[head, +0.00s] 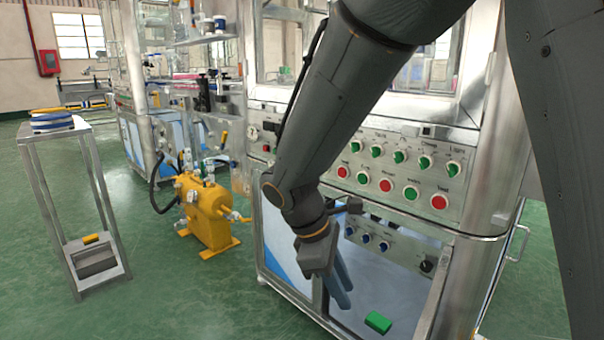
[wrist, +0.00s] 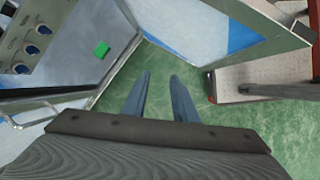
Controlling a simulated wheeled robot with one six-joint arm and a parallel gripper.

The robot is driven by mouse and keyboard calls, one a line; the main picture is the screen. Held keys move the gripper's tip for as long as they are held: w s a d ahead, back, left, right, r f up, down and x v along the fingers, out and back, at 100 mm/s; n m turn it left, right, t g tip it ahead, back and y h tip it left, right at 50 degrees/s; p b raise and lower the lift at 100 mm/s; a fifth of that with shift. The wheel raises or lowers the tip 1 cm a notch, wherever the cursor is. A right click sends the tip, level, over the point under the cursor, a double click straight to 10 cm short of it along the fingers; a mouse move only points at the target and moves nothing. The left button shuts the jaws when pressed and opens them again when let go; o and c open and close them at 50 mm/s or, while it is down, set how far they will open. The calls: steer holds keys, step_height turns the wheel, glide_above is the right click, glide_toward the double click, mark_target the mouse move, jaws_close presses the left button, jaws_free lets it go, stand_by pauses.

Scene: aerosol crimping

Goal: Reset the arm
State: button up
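My arm reaches down from the upper right in the head view, in front of the crimping machine (head: 470,150). My gripper (head: 345,297) points down near the machine's open lower bay. In the wrist view my gripper (wrist: 160,80) shows two blue-grey fingers with a gap between them, and green floor shows through the gap. The gripper is open and holds nothing. A green block (head: 378,322) lies on the floor of the lower bay, right of the fingers and apart from them. It also shows in the wrist view (wrist: 101,50).
Control panels with knobs and buttons (head: 400,172) face me. A yellow pump unit (head: 210,212) stands on the green floor to the left. A metal stand (head: 100,270) is farther left. In the wrist view an open blue-and-white door panel (wrist: 225,35) and a platform (wrist: 260,80) are near the fingers.

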steer(key=s+a+r+m+y, duration=0.1)
steer(key=s+a+m+y, duration=0.15)
steer(key=s+m, duration=0.4)
steer(key=s+a+r+m+y, duration=0.1)
steer(key=s+m+y, duration=0.2)
steer(key=s, duration=0.6)
steer(key=d+r+m+p, duration=0.2)
steer(key=d+r+p, duration=0.5)
steer(key=p, duration=0.5)
steer(key=s+d+r+m+p, duration=0.1)
steer(key=d+r+m+p, duration=0.2)
steer(key=d+r+p, duration=0.4)
step_height(320, 180, up, 5)
steer(key=h+p, duration=0.1)
steer(key=p, duration=0.4)
steer(key=shift+s+d+r, duration=0.15)
steer(key=shift+d+r, duration=0.05)
steer(key=shift+d, duration=0.2)
